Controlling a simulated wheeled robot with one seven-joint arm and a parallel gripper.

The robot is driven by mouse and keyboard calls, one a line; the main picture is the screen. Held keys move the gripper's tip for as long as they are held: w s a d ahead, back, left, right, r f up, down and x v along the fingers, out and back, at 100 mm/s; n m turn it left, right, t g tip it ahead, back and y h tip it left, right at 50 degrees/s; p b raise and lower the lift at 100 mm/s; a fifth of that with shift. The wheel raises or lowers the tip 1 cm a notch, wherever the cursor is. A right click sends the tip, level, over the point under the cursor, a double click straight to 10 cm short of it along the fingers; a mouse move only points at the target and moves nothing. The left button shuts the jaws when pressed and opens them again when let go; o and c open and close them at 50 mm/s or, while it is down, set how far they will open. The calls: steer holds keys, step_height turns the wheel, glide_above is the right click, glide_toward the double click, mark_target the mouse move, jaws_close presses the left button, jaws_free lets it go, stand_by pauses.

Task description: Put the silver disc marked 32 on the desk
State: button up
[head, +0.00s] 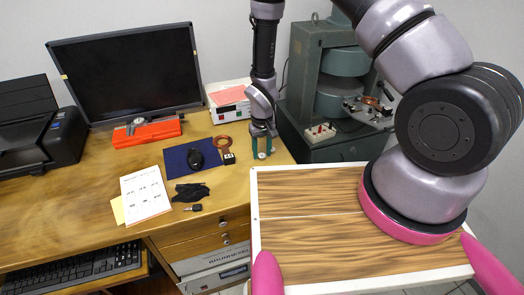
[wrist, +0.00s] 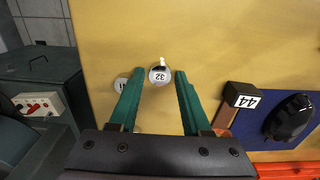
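In the wrist view, a small silver disc marked 32 (wrist: 160,76), its number upside down, shows between the tips of my green fingers against the desk surface (wrist: 220,40). A gap shows on each side of it, so the fingers do not touch it. I cannot tell its height above the desk. My gripper (wrist: 159,73) is open and points down; in the head view my gripper (head: 262,150) is over the right end of the wooden desk (head: 100,180). The disc cannot be made out in the head view.
Another pale disc (wrist: 121,85) is partly hidden by the left finger. A black block marked 44 (wrist: 242,96) and a mouse (wrist: 290,117) on a blue mat lie to the right. The green magnet (head: 345,75) stands beside the desk, with a white switch box (head: 319,133).

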steer(key=shift+r, duration=0.1)
step_height(320, 180, up, 12)
steer(key=shift+r, duration=0.15)
stand_by(0.5)
step_height(320, 180, up, 12)
steer(key=m+t, duration=0.1)
steer(key=m, duration=0.1)
glide_above(262, 155)
steer(key=w+d, duration=0.3)
steer(key=d, duration=0.1)
steer(key=s+d+r+m+t+y, duration=0.1)
steer(key=d+r, duration=0.3)
steer(key=r, duration=0.4)
steer(key=s+d+r+m+t, duration=0.1)
steer(key=s+d+r, duration=0.1)
steer(key=d+r, duration=0.35)
steer(key=s+d+r+m+t, duration=0.1)
steer(key=s+d+r+t, duration=0.1)
steer(key=s+r, duration=0.5)
steer(key=s+d+r+m+t+y, duration=0.1)
steer(key=s+d+r+m+t, duration=0.1)
steer(key=s+d+r, duration=0.3)
steer(key=v, duration=0.5)
steer(key=shift+a+r, duration=0.25)
steer(key=shift+a, duration=0.15)
